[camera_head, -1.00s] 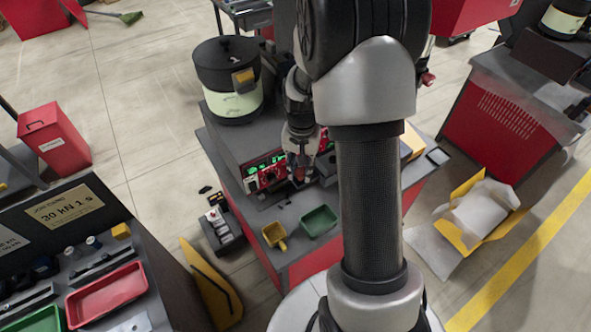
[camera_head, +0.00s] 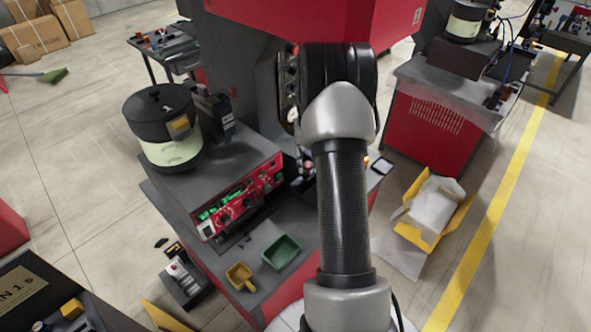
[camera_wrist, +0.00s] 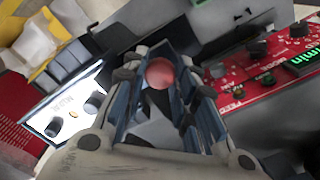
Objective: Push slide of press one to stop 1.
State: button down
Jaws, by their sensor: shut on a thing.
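My gripper (camera_wrist: 162,90) is shut on a reddish round knob (camera_wrist: 159,73) in the wrist view. The knob sits between the two fingers near their tips. The slide under it is mostly hidden by the fingers, so I cannot tell its place against the stop. In the head view the press (camera_head: 319,14) has a red upper body over a grey bench. My arm (camera_head: 342,215) reaches to its working area and hides most of my gripper there.
A red control panel (camera_head: 238,194) with green digits is left of my arm; it also shows in the wrist view (camera_wrist: 262,68). A black and pale bowl feeder (camera_head: 164,130) stands behind it. A green tray (camera_head: 281,252) and yellow scoop (camera_head: 240,275) lie in front. An open yellow carton (camera_head: 431,208) is at right.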

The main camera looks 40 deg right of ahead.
jog(key=shift+d, duration=1)
jog(key=c, duration=1.2)
grip_release()
jog(key=shift+c, duration=0.2)
jog(key=shift+a, duration=0.1)
jog(key=a, duration=2.6)
notch_tip(320, 180, up, 16)
jog(key=shift+s+a+f+p, duration=0.15)
jog(key=shift+s+p, duration=0.2)
jog(key=shift+s, duration=0.05)
